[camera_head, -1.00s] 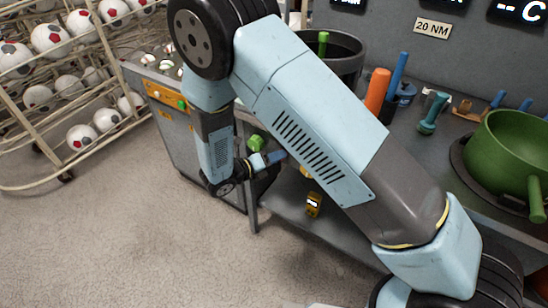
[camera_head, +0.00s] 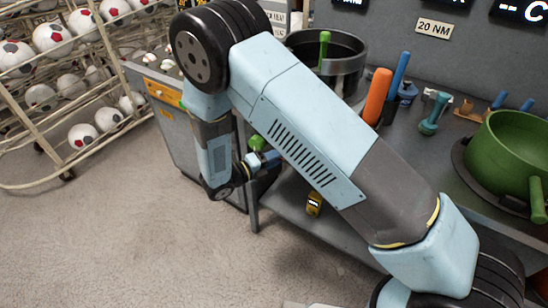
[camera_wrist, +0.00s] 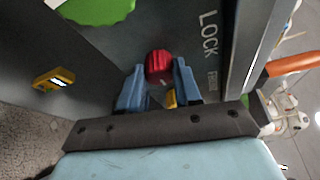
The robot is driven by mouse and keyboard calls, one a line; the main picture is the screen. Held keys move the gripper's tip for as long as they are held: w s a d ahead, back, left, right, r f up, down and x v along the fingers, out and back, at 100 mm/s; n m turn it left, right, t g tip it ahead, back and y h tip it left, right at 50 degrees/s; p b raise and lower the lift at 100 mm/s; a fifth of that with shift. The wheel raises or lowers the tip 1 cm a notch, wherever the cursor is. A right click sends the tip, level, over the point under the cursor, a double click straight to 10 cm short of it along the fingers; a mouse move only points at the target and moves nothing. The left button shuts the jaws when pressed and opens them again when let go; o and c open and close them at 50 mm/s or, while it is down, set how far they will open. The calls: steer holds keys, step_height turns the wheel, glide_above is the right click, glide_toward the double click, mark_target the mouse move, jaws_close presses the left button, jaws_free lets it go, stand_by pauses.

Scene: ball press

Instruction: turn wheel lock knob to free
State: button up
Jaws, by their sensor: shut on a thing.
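The red lock knob (camera_wrist: 158,64) shows in the wrist view, on a grey panel beside the printed words LOCK (camera_wrist: 209,34) and FREE, the second one small and partly hard to read. My gripper (camera_wrist: 157,76) has its two blue fingers on either side of the knob, shut on it. A short pale mark shows on the knob's near edge, but I cannot tell for sure which word it points at. In the head view my gripper (camera_head: 268,159) is at the bench's left end, partly behind my own arm, and the knob is hidden there.
A green part (camera_wrist: 98,8) shows near the knob. A yellow meter (camera_head: 314,203) sits on the bench's lower shelf. The bench top holds a dark pot (camera_head: 345,60), a green bowl (camera_head: 510,150) and tools. A ball rack (camera_head: 60,75) stands left. The floor in front is clear.

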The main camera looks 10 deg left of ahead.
steer(key=shift+a+f, duration=0.15)
steer(key=o, duration=0.8)
steer(key=shift+o, duration=1.2)
steer(key=v, duration=1.3)
steer(key=shift+s+a, duration=0.15)
steer(key=shift+s, duration=0.15)
